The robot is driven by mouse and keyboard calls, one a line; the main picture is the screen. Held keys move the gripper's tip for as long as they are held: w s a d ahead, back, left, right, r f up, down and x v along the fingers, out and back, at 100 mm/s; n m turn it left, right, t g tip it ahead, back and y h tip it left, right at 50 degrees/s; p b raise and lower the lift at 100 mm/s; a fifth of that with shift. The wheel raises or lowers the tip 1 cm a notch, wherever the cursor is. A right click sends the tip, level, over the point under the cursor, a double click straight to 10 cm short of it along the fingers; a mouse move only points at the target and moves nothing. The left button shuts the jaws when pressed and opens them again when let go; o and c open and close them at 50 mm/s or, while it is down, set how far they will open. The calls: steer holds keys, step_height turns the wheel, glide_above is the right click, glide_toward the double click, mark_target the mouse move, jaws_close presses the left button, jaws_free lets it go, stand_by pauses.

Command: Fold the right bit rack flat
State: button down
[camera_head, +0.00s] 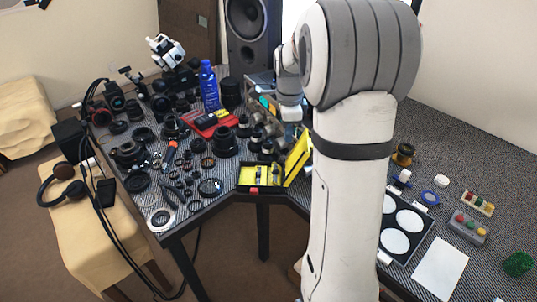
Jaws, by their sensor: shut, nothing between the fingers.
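A yellow and black case (258,188) lies open at the front edge of the table, with its yellow lid (298,157) standing up on the right. Small dark bit racks (261,174) show inside it. The right one is close to the lid and my arm, and I cannot tell whether it stands up or lies flat. My gripper (290,113) is behind and above the case, pointing down, apart from it. It is small in the picture; it is shut and holds nothing.
Many lenses and lens parts crowd the table left of the case. A blue bottle (209,86) and a red tray (212,124) stand behind. A speaker (253,38) is at the back. My arm hides the table right of the case; a white-disc panel (404,222) lies beyond it.

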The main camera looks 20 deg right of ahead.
steer(key=shift+w+d+f+m, duration=0.6)
steer(key=shift+w+d+m, duration=0.1)
steer(key=shift+m, duration=0.1)
steer(key=shift+s, duration=0.1)
glide_above(280, 173)
steer(key=s+d, duration=0.1)
steer(key=d, duration=0.2)
steer(key=f, duration=0.9)
steer(key=shift+s+a+f+b, duration=0.1)
steer(key=shift+a+f+b, duration=0.2)
steer(key=shift+f, duration=0.1)
steer(key=a+f, duration=0.1)
steer(key=w+a+f, duration=0.1)
steer(key=f, duration=0.1)
steer(key=shift+a, duration=0.2)
steer(key=shift+f, duration=0.1)
